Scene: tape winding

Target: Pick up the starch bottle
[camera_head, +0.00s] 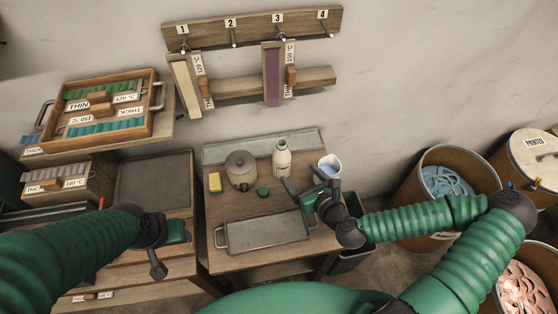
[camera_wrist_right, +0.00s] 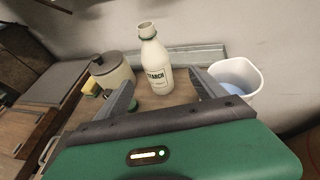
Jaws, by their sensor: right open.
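The starch bottle (camera_head: 282,160) is a white bottle with an open neck, standing upright at the back of the small wooden table. In the right wrist view the bottle (camera_wrist_right: 156,66) shows its STARCH label, ahead of and between the open fingers. My right gripper (camera_head: 297,190) is open and empty, in front of and slightly right of the bottle. In the right wrist view its two fingers (camera_wrist_right: 164,98) are spread apart and the bottle stands beyond them. My left gripper (camera_head: 168,256) is at the lower left, away from the bottle; its jaw state is unclear.
A lidded pot (camera_head: 241,170), a yellow sponge (camera_head: 215,182) and a dark green round cap (camera_head: 263,191) stand left of the bottle. A metal tray (camera_head: 266,234) lies in front.

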